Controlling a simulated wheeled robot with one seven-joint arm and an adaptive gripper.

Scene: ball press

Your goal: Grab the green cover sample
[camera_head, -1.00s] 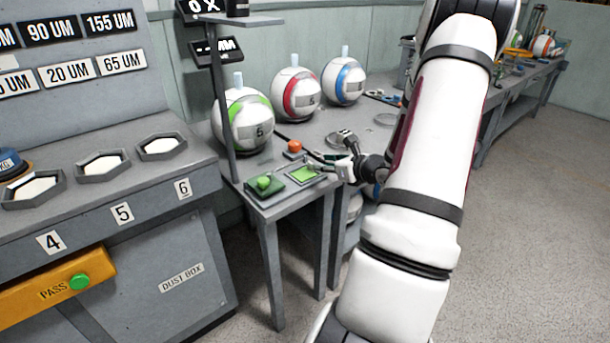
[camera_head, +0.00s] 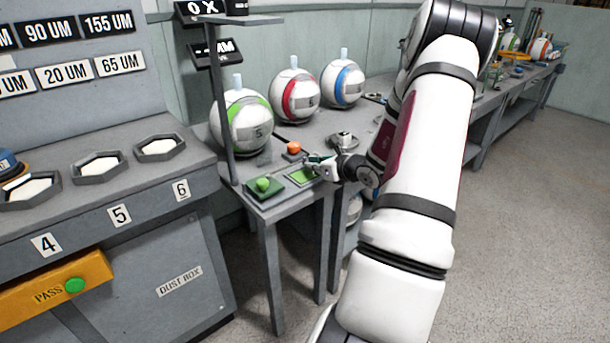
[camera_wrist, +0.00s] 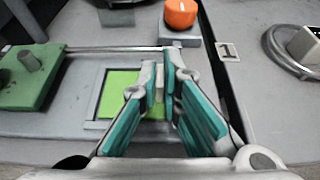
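A flat bright green square (camera_head: 301,175), which may be the cover sample, lies in a grey square recess on the table. It also shows in the wrist view (camera_wrist: 118,92), partly hidden by my fingers. My gripper (camera_head: 317,164) is over the right side of this square. In the wrist view my gripper (camera_wrist: 163,78) has its teal-padded fingers part-way apart, with a narrow gap between the tips. A small pale piece shows in that gap; I cannot tell whether it is touched.
An orange knob (camera_head: 293,148) stands behind the square, on a grey base. Balls with green (camera_head: 242,122), red (camera_head: 295,95) and blue (camera_head: 343,82) bands stand at the back. A thin post (camera_head: 222,110) rises left of the green block.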

